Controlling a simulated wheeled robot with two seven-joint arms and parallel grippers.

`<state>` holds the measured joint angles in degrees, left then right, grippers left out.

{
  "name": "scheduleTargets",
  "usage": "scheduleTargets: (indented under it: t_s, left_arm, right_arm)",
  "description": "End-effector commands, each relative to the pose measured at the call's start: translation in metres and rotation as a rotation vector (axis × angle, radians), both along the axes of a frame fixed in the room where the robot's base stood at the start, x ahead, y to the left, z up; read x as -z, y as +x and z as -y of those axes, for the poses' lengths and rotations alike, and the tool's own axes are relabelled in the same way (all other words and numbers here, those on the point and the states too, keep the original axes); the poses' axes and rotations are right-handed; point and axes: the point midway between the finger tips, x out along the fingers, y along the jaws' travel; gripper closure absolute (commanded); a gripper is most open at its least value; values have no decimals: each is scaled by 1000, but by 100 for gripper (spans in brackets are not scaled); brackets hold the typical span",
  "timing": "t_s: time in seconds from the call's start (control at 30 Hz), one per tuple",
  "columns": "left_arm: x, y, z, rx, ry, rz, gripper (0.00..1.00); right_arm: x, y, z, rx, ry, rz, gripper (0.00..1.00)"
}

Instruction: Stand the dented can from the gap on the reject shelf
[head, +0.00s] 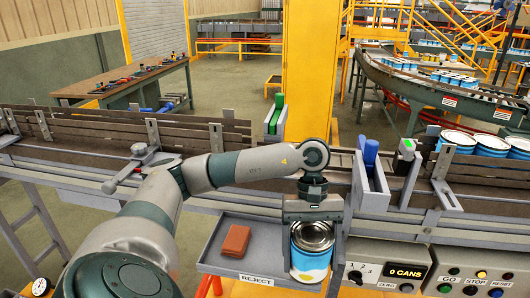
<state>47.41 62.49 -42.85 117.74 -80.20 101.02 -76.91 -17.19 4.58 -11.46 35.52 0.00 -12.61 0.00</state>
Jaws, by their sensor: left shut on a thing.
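My left gripper (312,232) points down and is shut on a can (311,264) with a silver lid and a blue, white and yellow side. The can is upright at the right part of the grey reject shelf (215,262), which carries a REJECT label. I cannot tell whether the can's base touches the shelf, and no dent can be made out. My right gripper is not in view.
A brown-red block (236,240) lies on the shelf, left of the can. Several blue and white cans (457,142) stand on the conveyor at right. A control panel (385,270) reading "0 CANS" is just right of the shelf. A yellow post (311,75) rises behind the conveyor.

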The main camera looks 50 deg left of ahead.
Motion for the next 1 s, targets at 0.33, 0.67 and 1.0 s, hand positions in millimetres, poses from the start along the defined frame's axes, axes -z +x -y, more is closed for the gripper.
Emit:
scheduleTargets:
  t_s: [0.33,0.67,1.0]
  left_arm:
    - [14,10,75,505,0,3,54]
    - [13,16,125,913,1,2,54]
    - [61,15,123,912,0,0,54]
  right_arm:
    - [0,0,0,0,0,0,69]
    - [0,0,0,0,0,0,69]
    - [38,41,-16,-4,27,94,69]
